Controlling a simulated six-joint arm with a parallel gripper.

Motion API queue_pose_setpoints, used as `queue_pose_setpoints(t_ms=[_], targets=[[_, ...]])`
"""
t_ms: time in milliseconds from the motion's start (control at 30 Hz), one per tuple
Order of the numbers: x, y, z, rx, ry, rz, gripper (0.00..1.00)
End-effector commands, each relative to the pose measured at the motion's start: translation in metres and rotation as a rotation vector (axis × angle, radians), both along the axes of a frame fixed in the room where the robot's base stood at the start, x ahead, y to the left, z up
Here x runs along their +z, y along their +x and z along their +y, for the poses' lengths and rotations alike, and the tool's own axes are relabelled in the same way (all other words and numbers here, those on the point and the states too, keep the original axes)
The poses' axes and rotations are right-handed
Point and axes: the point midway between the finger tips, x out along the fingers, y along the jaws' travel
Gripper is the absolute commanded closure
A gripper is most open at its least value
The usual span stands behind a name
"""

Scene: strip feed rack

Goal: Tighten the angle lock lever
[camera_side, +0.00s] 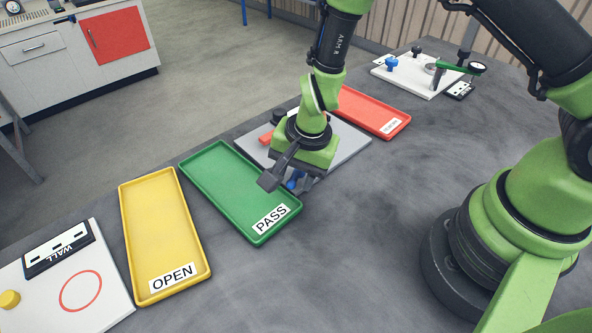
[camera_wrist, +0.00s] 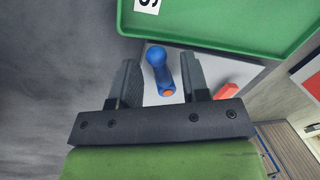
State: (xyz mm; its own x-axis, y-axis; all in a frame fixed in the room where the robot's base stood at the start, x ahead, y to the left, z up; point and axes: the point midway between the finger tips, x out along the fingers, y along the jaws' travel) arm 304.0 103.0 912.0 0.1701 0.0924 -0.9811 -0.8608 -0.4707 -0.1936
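A blue lever (camera_wrist: 158,66) with an orange round end stands on a light grey plate (camera_side: 350,144). I take it as the angle lock lever; no label on it is readable. My gripper (camera_wrist: 160,80) is open, with one finger on each side of the lever in the wrist view. The right finger looks close to the lever; I cannot tell whether it touches. In the side view my gripper (camera_side: 289,181) is low over the plate, and only a bit of the blue lever (camera_side: 293,183) shows under it.
A red part (camera_wrist: 226,91) lies on the plate beside my gripper. A green PASS tray (camera_side: 225,180) adjoins the plate at left, then a yellow OPEN tray (camera_side: 160,230). A red tray (camera_side: 365,108) is behind. A white fixture board (camera_side: 425,80) stands farther back. The front table is clear.

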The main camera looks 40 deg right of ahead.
Motion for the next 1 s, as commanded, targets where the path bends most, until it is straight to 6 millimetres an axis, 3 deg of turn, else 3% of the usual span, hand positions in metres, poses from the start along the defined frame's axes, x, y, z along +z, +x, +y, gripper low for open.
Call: queue_pose_setpoints(t_ms=[567, 767, 1000], targets=[[0.015, -0.002, -0.001, 0.003, 0.000, -0.002, 0.58], [0.035, -0.005, -0.002, 0.002, 0.002, -0.005, 0.58], [0.074, -0.004, -0.002, 0.000, 0.003, -0.007, 0.58]])
